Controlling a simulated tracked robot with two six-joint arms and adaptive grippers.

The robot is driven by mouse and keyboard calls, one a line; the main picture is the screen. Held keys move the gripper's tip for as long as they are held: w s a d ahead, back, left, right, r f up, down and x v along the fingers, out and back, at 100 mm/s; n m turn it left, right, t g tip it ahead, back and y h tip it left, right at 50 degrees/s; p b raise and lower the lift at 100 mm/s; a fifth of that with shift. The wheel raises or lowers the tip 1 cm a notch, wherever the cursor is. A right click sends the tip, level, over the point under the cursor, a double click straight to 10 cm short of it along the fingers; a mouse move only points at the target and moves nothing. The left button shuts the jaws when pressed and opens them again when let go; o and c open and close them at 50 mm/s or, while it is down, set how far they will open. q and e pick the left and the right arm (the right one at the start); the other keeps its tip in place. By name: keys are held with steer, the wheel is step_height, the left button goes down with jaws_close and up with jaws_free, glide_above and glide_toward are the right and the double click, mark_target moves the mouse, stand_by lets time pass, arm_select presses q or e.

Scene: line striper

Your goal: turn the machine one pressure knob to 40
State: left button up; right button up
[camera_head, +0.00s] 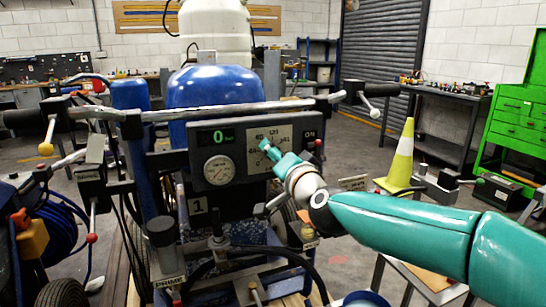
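Machine one is the blue line striper with a dark control panel (190,145) and a plate marked "1" (199,206) below it. The panel has a digital display (213,136) reading a green 0 and a round white pressure gauge (219,170). To their right is a pale dial plate (255,136) with printed numbers, partly hidden. My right gripper (268,148), teal, reaches in from the right in front of this plate. The pressure knob cannot be made out; the gripper may cover it. Whether the fingers are open, shut or touching the knob is unclear. My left gripper is out of view.
A metal handlebar (225,111) crosses above the panel. A black cylinder labelled PRIME (165,250) and hoses are below. A second machine's blue hose (62,228) is at left. A yellow-white cone (402,160), workbench (437,120) and green cabinet (515,120) stand right.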

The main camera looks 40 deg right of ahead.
steer(key=v, duration=1.1)
steer(key=shift+s, duration=0.15)
steer(key=shift+f, duration=0.15)
